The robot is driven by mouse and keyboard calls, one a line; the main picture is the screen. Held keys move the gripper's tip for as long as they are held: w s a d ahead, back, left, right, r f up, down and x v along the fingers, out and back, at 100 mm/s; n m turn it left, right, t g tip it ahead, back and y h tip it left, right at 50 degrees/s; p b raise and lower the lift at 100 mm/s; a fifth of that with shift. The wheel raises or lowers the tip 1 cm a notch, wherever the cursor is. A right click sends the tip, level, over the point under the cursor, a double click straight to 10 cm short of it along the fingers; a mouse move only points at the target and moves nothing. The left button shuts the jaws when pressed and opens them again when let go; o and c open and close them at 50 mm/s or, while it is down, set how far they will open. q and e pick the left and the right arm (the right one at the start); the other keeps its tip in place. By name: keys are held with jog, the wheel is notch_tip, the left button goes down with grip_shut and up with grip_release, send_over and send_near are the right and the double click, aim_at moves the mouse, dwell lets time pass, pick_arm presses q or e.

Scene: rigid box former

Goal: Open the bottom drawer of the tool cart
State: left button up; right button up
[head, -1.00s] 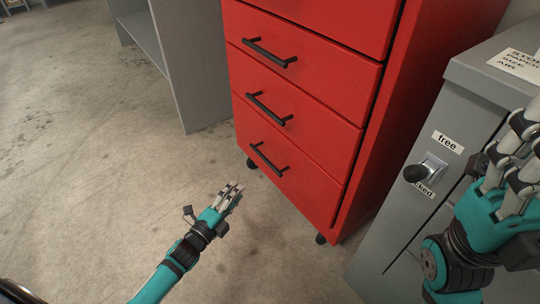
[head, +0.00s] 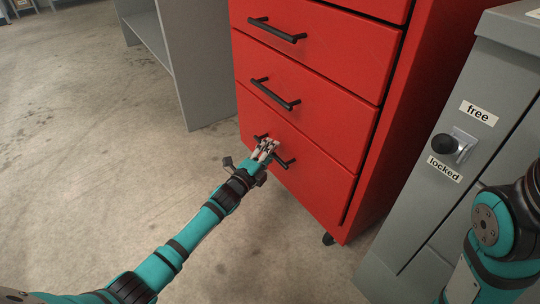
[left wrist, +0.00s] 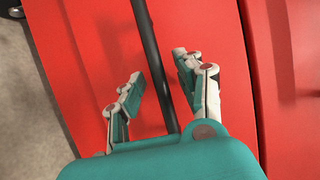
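The red tool cart (head: 375,150) has several drawers with black bar handles, all flush and closed. The bottom drawer (head: 312,190) is the lowest front, and its black handle (head: 284,163) is partly hidden behind my left gripper (head: 266,150). In the left wrist view the left gripper (left wrist: 158,68) is open, with one finger on each side of the handle bar (left wrist: 147,40). The fingers stand apart from the bar, and I cannot tell how deep the bar sits between them. My right gripper is out of view; only part of that arm shows at the right edge.
A grey cabinet (head: 420,215) with a black knob (head: 444,146) between "free" and "locked" labels stands right of the cart. A grey shelf unit (head: 195,60) stands behind left. The floor (head: 100,180) in front of the cart is clear.

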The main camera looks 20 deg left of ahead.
pick_arm(q)
jog(key=shift+w, duration=0.1)
grip_shut()
dwell(0.5)
